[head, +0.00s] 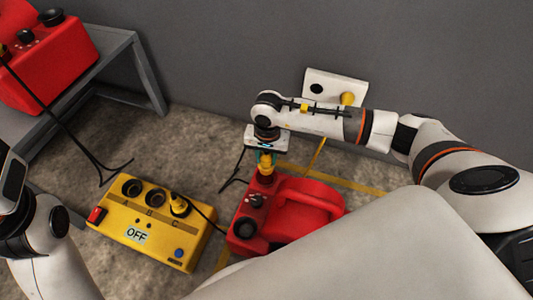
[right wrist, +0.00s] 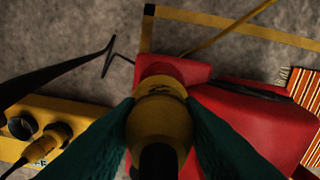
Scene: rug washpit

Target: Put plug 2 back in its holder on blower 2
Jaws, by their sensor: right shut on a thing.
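My right gripper (head: 265,158) is shut on a yellow plug (head: 265,167), with its teal fingers on both sides of it. The plug is upright over the rear left part of a red blower (head: 247,213) on the floor. The right wrist view shows the plug (right wrist: 160,112) between the fingers, with a round red holder (right wrist: 160,72) of the blower (right wrist: 250,115) right behind its end. I cannot tell whether the plug is in the holder or just above it. No number is readable on either. My left gripper is out of view; only part of the left arm shows.
A yellow socket box (head: 150,222) reading OFF stands left of the blower, with a yellow plug (head: 180,205) in socket C. Another red blower (head: 50,65) is on a grey bench (head: 120,50). A white wall plate (head: 330,82) is behind my right arm. A striped rug (right wrist: 308,95) lies right.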

